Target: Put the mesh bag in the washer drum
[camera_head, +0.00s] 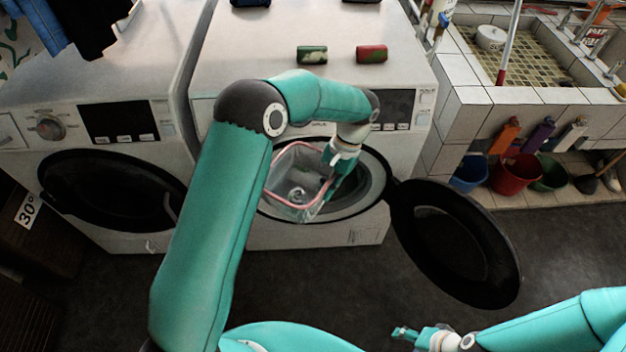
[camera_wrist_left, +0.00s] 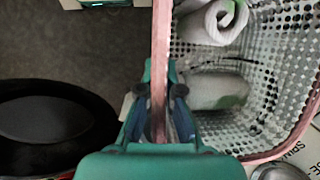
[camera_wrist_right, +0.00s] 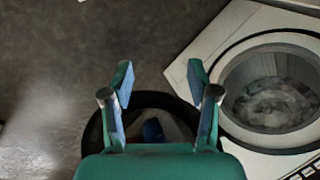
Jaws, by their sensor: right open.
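The mesh bag (camera_head: 292,178), see-through grey with a pink rim, is at the open round mouth of the right washer. Whether it is past the drum's edge is unclear. My left gripper (camera_head: 343,157) is at the bag's right side. In the left wrist view, my left gripper (camera_wrist_left: 165,110) is shut on the pink rim of the mesh bag (camera_wrist_left: 240,108), which has rolled pale cloth inside. The washer drum (camera_head: 368,190) is partly covered by the bag and arm. My right gripper (camera_head: 404,334) is empty at the lower right. Its fingers (camera_wrist_right: 160,90) are apart.
The right washer's black door (camera_head: 455,242) stands open to the right. A left washer (camera_head: 85,100) has its dark door (camera_head: 110,190) on its front. Green (camera_head: 312,55) and red (camera_head: 371,54) packs lie on top. Buckets (camera_head: 513,173) stand under the tiled sink. Dark floor is free in front.

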